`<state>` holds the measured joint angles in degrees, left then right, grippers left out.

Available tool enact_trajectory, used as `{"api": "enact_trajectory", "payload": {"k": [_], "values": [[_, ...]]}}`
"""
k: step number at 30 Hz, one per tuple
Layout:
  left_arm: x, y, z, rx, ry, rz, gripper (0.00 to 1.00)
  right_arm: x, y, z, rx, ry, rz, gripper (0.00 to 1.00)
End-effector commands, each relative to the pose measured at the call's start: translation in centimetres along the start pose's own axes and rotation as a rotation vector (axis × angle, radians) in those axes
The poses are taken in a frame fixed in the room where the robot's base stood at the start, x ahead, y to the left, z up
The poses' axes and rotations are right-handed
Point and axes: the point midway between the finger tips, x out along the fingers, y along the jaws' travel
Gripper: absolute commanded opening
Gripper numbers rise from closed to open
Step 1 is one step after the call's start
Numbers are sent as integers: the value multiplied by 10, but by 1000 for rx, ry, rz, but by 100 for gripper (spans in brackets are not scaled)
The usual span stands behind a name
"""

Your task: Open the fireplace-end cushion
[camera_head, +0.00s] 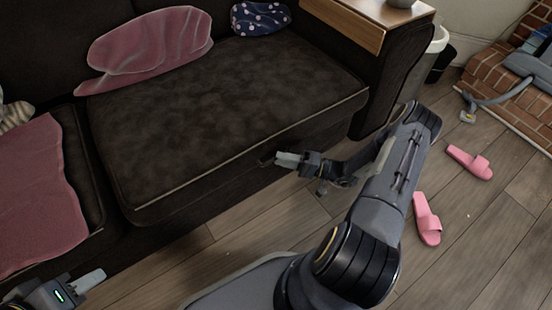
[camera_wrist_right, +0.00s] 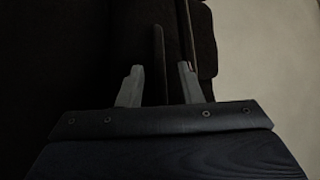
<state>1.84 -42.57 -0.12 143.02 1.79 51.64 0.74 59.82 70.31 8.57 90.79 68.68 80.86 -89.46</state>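The dark brown seat cushion (camera_head: 230,100) at the fireplace end of the sofa lies flat in the middle of the head view, its front edge (camera_head: 250,150) toward me. My right gripper (camera_head: 279,160) is at the sofa front, just below that edge. In the right wrist view its two grey fingers (camera_wrist_right: 160,68) are apart, with a thin dark strip (camera_wrist_right: 158,50), possibly a pull tab, between them and a gap on each side. My left gripper (camera_head: 92,281) is at the lower left, in front of the other seat; its opening does not show clearly.
A pink cloth (camera_head: 150,45) and a dotted navy cushion (camera_head: 260,17) lie at the back of the seat. A wooden tray (camera_head: 345,22) tops the armrest. Pink slippers (camera_head: 427,218) lie on the floor at right, near the brick hearth (camera_head: 510,85).

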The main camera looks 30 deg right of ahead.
Motion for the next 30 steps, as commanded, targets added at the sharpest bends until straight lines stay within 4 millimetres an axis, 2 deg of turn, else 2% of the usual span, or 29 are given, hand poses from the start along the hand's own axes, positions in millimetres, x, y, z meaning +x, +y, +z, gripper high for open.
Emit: {"api": "enact_trajectory", "payload": {"k": [3,6,15,16,23,30], "values": [[4,-2,2,0,0,0,36,16,1,0,0,-3,-1,32],[5,-2,3,0,0,0,36,23,1,0,0,-1,1,32],[5,-2,3,0,0,0,36,27,0,0,0,-1,1,32],[5,-2,3,0,0,0,36,27,0,0,0,-1,1,31],[5,-2,3,0,0,0,36,27,0,0,1,-1,1,1],[5,-2,3,0,0,0,36,27,0,0,1,-1,1,0]]}}
